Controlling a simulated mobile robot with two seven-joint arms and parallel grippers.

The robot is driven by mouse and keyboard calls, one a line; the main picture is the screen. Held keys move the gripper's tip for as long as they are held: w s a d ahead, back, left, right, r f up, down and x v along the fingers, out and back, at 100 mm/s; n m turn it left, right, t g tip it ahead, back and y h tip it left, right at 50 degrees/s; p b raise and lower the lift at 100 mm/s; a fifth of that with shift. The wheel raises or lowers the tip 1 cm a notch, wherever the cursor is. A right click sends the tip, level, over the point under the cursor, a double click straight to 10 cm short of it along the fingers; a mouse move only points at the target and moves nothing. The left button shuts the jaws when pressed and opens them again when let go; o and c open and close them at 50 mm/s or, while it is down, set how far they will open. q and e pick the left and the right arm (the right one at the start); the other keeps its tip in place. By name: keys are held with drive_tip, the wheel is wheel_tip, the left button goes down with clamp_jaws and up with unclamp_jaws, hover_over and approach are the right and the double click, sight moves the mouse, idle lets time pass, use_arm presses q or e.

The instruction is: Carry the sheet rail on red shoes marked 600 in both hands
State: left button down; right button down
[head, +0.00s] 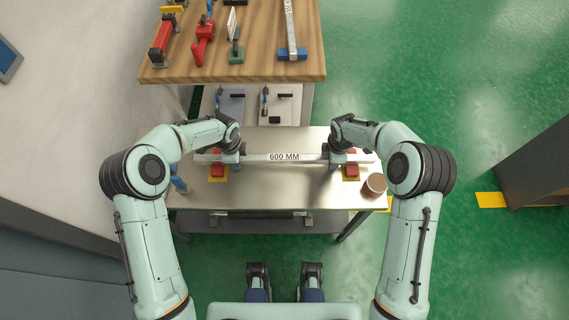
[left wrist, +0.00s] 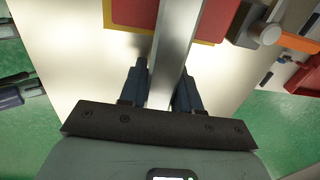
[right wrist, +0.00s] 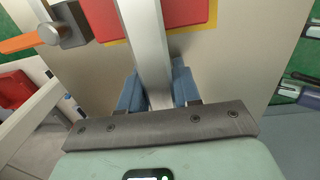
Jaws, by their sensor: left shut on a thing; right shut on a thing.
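The pale sheet rail marked 600 MM (head: 284,156) lies level across the steel table (head: 280,190). A red shoe (head: 217,170) with a yellow edge is under its left part and another red shoe (head: 351,171) under its right part. I cannot tell whether rail and shoes touch. My left gripper (head: 230,157) is shut on the rail near the left shoe; its blue fingers flank the rail in the left wrist view (left wrist: 160,92). My right gripper (head: 338,157) is shut on the rail near the right shoe, also seen in the right wrist view (right wrist: 157,92).
A brown round container (head: 374,185) stands at the table's right end, close to my right arm. A wooden bench (head: 265,66) beyond holds red and green tools and a blue-footed rail (head: 291,30). A dark cabinet (head: 540,165) stands right; green floor lies between.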

use_arm(q)
drive_tip(key=c, duration=0.8)
unclamp_jaws()
use_arm(e)
drive_tip(key=c, duration=0.8)
unclamp_jaws()
use_arm(q)
drive_tip(key=r, duration=1.1)
drive_tip(key=shift+s+r, duration=0.3)
drive_tip(key=shift+s, duration=0.05)
use_arm(e)
drive_tip(key=shift+r, duration=0.2)
use_arm(q)
drive_tip(key=shift+r, duration=0.15)
use_arm(e)
drive_tip(key=r, duration=1.1)
drive_tip(key=shift+s+r, duration=0.35)
drive_tip(key=shift+s, duration=0.05)
use_arm(q)
drive_tip(key=shift+s, duration=0.1)
